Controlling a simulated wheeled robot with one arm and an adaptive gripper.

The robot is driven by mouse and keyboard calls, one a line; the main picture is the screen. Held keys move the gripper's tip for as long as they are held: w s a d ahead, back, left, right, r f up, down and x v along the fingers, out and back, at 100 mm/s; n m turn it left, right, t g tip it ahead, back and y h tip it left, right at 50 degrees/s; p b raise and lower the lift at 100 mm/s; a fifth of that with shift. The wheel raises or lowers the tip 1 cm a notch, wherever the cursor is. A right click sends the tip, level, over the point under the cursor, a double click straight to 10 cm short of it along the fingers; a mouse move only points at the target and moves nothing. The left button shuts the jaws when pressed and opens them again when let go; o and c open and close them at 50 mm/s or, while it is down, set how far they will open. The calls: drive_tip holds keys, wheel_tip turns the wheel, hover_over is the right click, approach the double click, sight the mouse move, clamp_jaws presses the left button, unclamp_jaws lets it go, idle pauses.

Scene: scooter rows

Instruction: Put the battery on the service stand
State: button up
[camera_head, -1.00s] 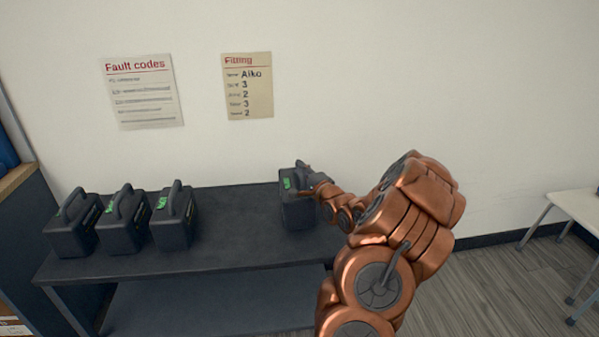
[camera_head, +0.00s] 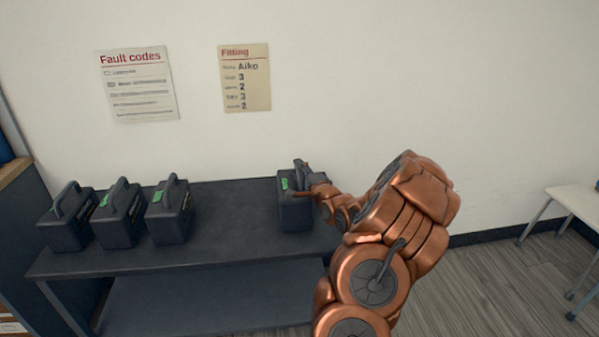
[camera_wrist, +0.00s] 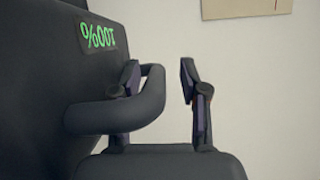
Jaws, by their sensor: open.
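A dark battery (camera_head: 296,211) with a top handle and a green display stands at the right part of the dark bench. My gripper (camera_head: 305,178) is at its handle. In the wrist view my gripper (camera_wrist: 160,80) is open, with the end of the handle (camera_wrist: 100,116) by the left finger and the right finger apart from it. The display on the battery (camera_wrist: 40,80) reads 100% there, turned over. Three more batteries stand in a row at the bench's left: one (camera_head: 66,220), one (camera_head: 118,218) and one (camera_head: 170,212). I cannot make out a service stand.
The dark bench (camera_head: 225,225) is clear between the row and the single battery, with a lower shelf (camera_head: 200,300) beneath. Two sheets, "Fault codes" (camera_head: 137,85) and "Fitting" (camera_head: 244,78), hang on the wall. A white table (camera_head: 575,203) stands at the far right.

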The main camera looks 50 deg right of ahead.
drive_tip(key=v, duration=1.2)
idle(0.3)
drive_tip(key=shift+f, duration=0.1)
idle(0.5)
